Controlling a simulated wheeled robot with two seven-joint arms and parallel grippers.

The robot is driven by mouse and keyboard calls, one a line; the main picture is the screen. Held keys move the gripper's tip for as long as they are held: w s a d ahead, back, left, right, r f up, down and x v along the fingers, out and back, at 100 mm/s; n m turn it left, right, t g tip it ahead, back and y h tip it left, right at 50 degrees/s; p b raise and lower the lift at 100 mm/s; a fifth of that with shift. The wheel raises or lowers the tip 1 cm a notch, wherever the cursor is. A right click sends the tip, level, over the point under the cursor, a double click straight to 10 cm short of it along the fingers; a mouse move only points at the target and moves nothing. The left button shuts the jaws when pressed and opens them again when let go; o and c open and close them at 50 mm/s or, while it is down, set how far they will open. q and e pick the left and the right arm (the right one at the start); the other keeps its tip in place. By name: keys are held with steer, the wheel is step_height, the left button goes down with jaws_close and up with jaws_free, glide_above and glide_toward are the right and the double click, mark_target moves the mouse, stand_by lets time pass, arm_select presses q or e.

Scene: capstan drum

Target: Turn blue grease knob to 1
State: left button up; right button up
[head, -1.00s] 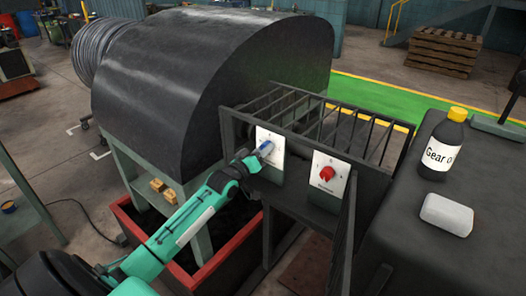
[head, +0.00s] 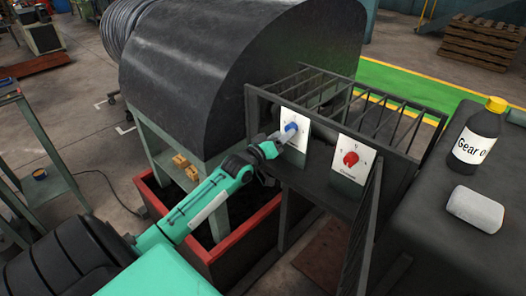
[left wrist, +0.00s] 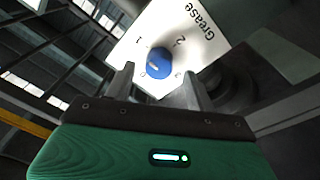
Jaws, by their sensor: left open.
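The blue grease knob (head: 291,127) sits on a white plate (head: 299,140) on the dark frame's front. In the left wrist view the blue knob (left wrist: 158,63) shows close up, on a plate (left wrist: 205,45) marked "Grease" with 0, 1, 2 and 3 around it. A small pale mark shows on the knob's left part; I cannot tell exactly which number it indicates. My left gripper (left wrist: 158,82) is open, with its fingertips on either side of the knob's lower part in that view. Contact cannot be told. In the head view my left gripper (head: 280,140) is just before the plate. My right gripper is out of view.
A red knob (head: 350,159) on a second white plate (head: 348,172) is close on the right. A barred rack (head: 340,95) stands behind the plates.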

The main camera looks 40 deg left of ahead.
arm_select(q)
steer(key=s+b, duration=0.2)
steer(key=s, duration=0.9)
steer(key=shift+a+f+b, duration=0.3)
steer(key=shift+a+f, duration=0.1)
steer(key=shift+f, duration=0.05)
